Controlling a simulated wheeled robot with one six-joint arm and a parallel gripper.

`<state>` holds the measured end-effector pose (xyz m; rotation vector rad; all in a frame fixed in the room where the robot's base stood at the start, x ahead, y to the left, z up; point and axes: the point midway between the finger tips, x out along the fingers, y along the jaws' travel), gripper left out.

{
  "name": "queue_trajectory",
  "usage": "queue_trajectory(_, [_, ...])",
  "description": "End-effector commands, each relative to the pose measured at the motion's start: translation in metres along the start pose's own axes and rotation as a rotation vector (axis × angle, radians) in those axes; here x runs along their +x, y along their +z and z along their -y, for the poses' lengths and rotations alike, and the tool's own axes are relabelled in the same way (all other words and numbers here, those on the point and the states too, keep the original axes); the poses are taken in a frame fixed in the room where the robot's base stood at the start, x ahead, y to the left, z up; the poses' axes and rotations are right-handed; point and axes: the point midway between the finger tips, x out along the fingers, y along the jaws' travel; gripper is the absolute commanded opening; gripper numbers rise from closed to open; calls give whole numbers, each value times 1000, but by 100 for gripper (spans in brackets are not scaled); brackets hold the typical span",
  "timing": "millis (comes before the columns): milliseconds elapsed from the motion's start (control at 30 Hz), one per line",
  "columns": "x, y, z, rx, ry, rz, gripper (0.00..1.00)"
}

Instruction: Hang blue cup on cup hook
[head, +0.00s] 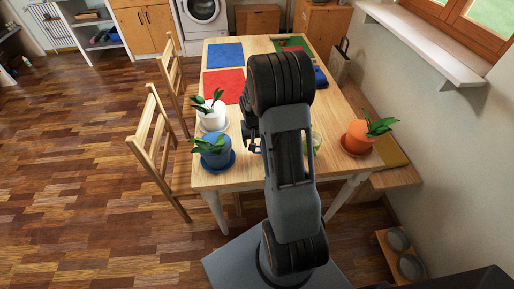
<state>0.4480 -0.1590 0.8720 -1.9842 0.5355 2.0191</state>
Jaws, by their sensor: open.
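A dark blue object (321,77) shows on the table just right of my arm's upper end, partly hidden by it. It may be the blue cup, but I cannot make out its shape or a handle. I cannot clearly pick out a cup hook. A dark, thin upright thing (343,46) stands at the table's far right by the wall, too small to identify. My gripper (254,146) shows only in part at the left of my arm, over the near part of the table. It is open, apart from the dark blue object, and its fingertips are mostly hidden.
The wooden table (262,172) bears a blue pot (215,157), a white pot (213,119) and an orange pot (358,138), all with plants. A greenish thing (316,140) is partly behind my arm. Blue (225,55) and red (224,85) mats lie flat. Chairs (156,150) stand left.

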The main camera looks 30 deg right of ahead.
Motion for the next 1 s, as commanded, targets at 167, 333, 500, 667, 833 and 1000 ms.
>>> queue_trajectory(167, [-32,-1,0,0,-1,-4,76])
queue_trajectory(333, [-52,0,0,-1,-1,-1,76])
queue_trajectory(500, [-76,7,7,-22,-6,-22,76])
queue_trajectory(667, [-124,43,30,-110,-33,-100,76])
queue_trajectory(833, [-169,102,52,-236,-74,-199,76])
queue_trajectory(1000, [-191,155,62,-342,-115,-283,76])
